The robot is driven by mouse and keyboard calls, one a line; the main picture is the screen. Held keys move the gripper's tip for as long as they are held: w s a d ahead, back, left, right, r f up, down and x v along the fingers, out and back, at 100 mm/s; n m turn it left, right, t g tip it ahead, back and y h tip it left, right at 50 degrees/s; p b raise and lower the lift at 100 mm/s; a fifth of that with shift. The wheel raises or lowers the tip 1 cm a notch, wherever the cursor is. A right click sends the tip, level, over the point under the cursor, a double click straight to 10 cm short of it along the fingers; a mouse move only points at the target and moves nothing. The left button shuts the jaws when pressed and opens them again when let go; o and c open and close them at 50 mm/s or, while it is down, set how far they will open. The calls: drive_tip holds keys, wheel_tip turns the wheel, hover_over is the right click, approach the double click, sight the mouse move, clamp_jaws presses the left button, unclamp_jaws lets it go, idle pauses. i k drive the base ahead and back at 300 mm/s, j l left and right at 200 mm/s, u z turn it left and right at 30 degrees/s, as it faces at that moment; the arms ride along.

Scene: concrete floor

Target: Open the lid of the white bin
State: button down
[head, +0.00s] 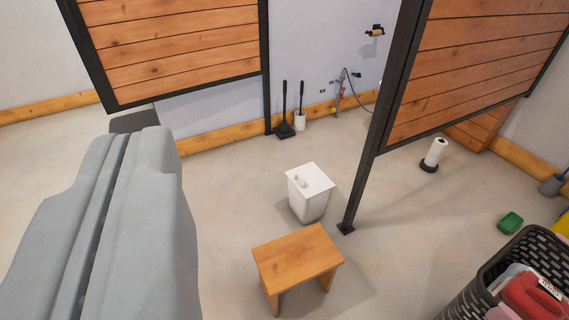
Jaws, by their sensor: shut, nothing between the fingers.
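The white bin (309,199) stands upright on the concrete floor near the middle of the head view. Its flat white lid (314,181) is closed, with a small raised handle or notch on top. My gripper (130,138) fills the left side of the view as a large grey shape with a dark seam down it. It is shut and empty, and in the picture it lies left of the bin, apart from it.
A wooden stool (297,256) stands just in front of the bin. A black post (367,165) of a wooden partition rises close on its right. A dark basket (515,275) with items is at lower right.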

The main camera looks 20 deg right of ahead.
sight(308, 179)
drive_tip(key=i+z, duration=0.2)
drive_tip(key=i, duration=0.35)
drive_tip(key=i+j+z, duration=0.2)
drive_tip(key=i, duration=0.3)
